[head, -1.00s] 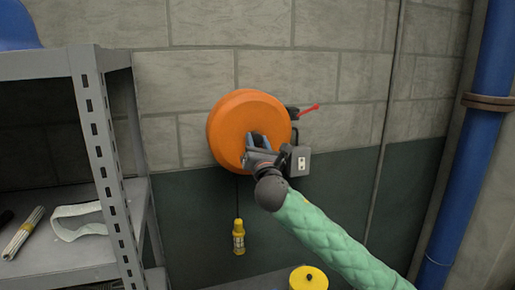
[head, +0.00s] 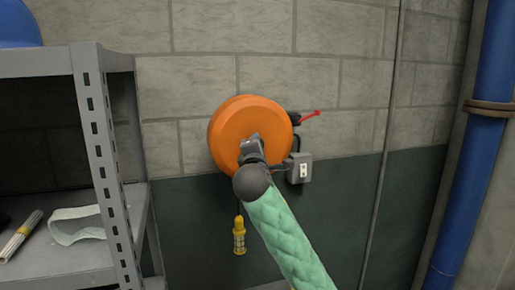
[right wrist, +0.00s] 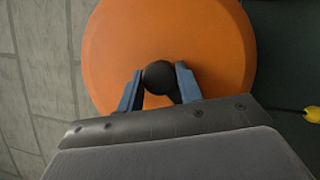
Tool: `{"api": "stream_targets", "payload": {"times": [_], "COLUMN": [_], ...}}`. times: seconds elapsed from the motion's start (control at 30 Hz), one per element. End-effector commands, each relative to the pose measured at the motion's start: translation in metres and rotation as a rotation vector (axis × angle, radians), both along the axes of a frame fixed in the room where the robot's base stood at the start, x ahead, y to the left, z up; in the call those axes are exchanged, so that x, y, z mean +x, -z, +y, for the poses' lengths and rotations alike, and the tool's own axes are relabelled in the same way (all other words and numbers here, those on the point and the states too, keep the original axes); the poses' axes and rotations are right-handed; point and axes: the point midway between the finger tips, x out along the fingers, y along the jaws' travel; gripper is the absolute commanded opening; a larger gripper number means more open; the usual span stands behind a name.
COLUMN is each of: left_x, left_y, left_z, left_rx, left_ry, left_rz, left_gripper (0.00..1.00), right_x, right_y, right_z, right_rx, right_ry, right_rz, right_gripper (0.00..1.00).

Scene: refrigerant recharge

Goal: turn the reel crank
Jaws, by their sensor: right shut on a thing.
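The orange reel (head: 235,125) is a round drum mounted on the block wall, in the middle of the head view. Its face also fills the top of the right wrist view (right wrist: 200,45). A dark round crank knob (right wrist: 159,77) stands out in front of the reel face. My right gripper (right wrist: 158,84) is shut on the knob, with one blue finger on each side of it. In the head view my right gripper (head: 252,142) covers the lower part of the reel, and the knob is hidden there. My left gripper is not in view.
A yellow caged work lamp (head: 239,236) hangs below the reel. A grey switch box (head: 299,168) and a red lever (head: 311,117) are right of it. A grey metal shelf (head: 112,170) stands at left, a blue pipe (head: 478,150) at right.

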Motion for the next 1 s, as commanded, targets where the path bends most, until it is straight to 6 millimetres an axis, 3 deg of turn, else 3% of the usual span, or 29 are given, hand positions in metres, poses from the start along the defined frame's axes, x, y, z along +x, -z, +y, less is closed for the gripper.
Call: {"api": "stream_targets", "payload": {"times": [0.3,0.6,1.0], "left_x": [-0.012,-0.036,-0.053], "left_y": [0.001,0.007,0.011], "left_z": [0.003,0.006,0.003], "left_rx": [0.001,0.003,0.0], "left_ry": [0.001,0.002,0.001], "left_rz": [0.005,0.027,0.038], "left_gripper": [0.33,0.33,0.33], "right_x": [0.0,0.0,0.0], "right_y": [-0.002,-0.003,-0.002], "right_z": [0.001,0.0,0.0], "right_rx": [0.286,0.529,0.713], "right_ry": [0.0,0.001,0.002], "right_rz": [0.095,0.173,0.233], "right_gripper": [0.13,0.13,0.13]}}
